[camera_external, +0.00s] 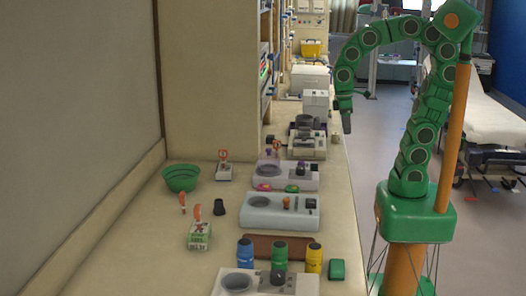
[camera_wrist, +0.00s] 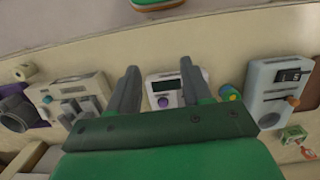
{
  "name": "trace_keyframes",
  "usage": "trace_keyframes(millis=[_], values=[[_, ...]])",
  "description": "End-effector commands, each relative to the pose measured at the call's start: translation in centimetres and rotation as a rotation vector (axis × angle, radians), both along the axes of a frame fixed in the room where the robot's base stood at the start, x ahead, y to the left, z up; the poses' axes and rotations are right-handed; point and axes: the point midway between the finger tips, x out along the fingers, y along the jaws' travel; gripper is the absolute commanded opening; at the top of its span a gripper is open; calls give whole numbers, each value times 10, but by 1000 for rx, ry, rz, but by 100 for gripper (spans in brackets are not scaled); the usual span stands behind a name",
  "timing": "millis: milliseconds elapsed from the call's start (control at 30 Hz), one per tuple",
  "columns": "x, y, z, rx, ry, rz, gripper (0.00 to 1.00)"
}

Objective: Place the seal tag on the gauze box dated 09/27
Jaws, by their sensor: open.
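A small green-and-white box (camera_external: 200,236) stands on the counter in the external view, with an orange piece upright on or just behind it. It also shows at the right of the wrist view (camera_wrist: 293,135). A second orange-and-white piece (camera_external: 183,203) stands behind it, and a small white box with a red mark (camera_external: 223,170) stands farther back. No date is legible, and I cannot tell which piece is the seal tag. My gripper (camera_external: 346,122) is raised beyond the counter's right edge, away from these. In the wrist view its fingers (camera_wrist: 158,66) are apart with nothing held.
A green bowl (camera_external: 181,178) sits by the left wall. Grey-white devices (camera_external: 280,211) line the counter's right side, with blue, green and yellow bottles (camera_external: 314,258) in front. A small black cup (camera_external: 219,207) stands mid-counter. The counter's front left is bare.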

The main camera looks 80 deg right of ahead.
Motion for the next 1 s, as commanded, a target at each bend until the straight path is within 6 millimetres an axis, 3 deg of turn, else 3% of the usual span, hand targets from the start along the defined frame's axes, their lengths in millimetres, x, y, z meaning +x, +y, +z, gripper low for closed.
trace_keyframes(millis=[33,200,400,1000], values=[[-17,-1,-5,0,6,-2,49],[-61,-4,-21,-8,13,-11,49],[-93,-7,-35,-13,19,-21,49],[-101,-6,-39,-10,23,-20,49]])
